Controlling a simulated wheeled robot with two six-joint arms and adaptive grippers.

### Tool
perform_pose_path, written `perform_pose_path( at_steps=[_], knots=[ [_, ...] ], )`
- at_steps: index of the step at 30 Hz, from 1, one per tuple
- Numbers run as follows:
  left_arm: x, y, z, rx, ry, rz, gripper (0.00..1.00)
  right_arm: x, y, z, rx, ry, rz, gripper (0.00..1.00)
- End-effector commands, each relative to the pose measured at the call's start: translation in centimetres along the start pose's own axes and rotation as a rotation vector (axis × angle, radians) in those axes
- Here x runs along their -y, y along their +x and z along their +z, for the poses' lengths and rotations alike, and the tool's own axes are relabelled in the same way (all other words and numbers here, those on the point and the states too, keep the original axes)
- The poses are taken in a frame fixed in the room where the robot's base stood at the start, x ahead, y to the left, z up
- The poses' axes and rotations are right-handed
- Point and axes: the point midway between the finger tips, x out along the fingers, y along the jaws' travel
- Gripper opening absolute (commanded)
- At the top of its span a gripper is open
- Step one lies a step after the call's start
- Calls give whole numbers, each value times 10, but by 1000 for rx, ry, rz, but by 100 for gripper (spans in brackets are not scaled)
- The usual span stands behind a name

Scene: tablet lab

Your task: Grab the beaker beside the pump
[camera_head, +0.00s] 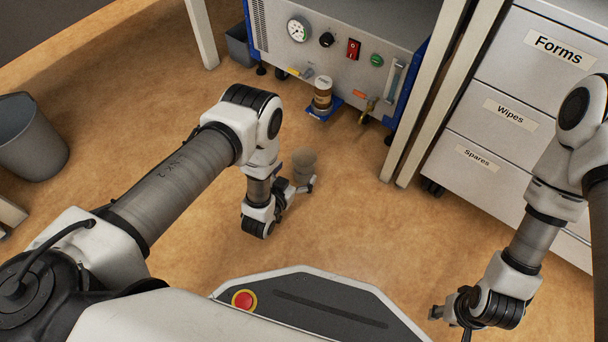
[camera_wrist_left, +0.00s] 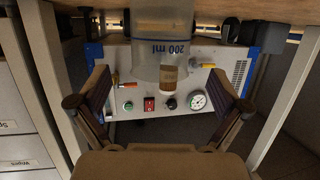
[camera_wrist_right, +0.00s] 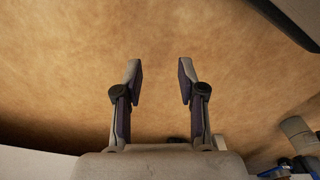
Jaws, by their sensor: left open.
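The clear beaker (camera_head: 304,161) stands in front of the pump (camera_head: 340,45) and looks greyish in the head view. In the left wrist view the beaker (camera_wrist_left: 163,42) shows upside down at the top centre, with "200 ml" on its wall; its lower part is cut off by the frame edge. My left gripper (camera_head: 297,184) is open at the beaker; its fingers (camera_wrist_left: 161,88) stand apart to either side of it, and I cannot tell whether they touch it. My right gripper (camera_wrist_right: 159,68) is open and empty above bare floor; in the head view it is at the lower right.
A brown jar (camera_head: 322,93) sits on a small blue ledge at the pump's front. White frame legs (camera_head: 413,115) stand beside the pump. Labelled drawers (camera_head: 502,118) are at the right, a grey bin (camera_head: 30,140) at the left. The floor (camera_head: 375,220) between is clear.

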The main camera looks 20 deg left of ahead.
Motion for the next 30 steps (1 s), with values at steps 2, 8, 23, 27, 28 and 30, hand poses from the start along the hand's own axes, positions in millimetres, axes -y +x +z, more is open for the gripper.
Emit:
perform_pose_path(
  at_steps=[2, 8, 23, 27, 28, 30],
  knots=[
    [0, 8, 2, 1, 0, 0, 100, 0, 7, -2, -5, -3, 1, 40],
    [0, 18, 4, 0, 0, 0, 100, 0, 20, -4, -12, -7, 2, 40],
    [0, 59, 0, 2, -1, 0, 96, 0, 55, -17, -50, -25, 6, 40],
    [0, 59, 0, 2, 0, 0, 47, 0, 55, -17, -49, -25, 6, 40],
    [0, 59, 0, 3, -1, 0, 40, 0, 55, -17, -49, -25, 6, 40],
    [0, 59, 0, 3, 0, 0, 40, 0, 55, -17, -49, -25, 6, 40]
  ],
)
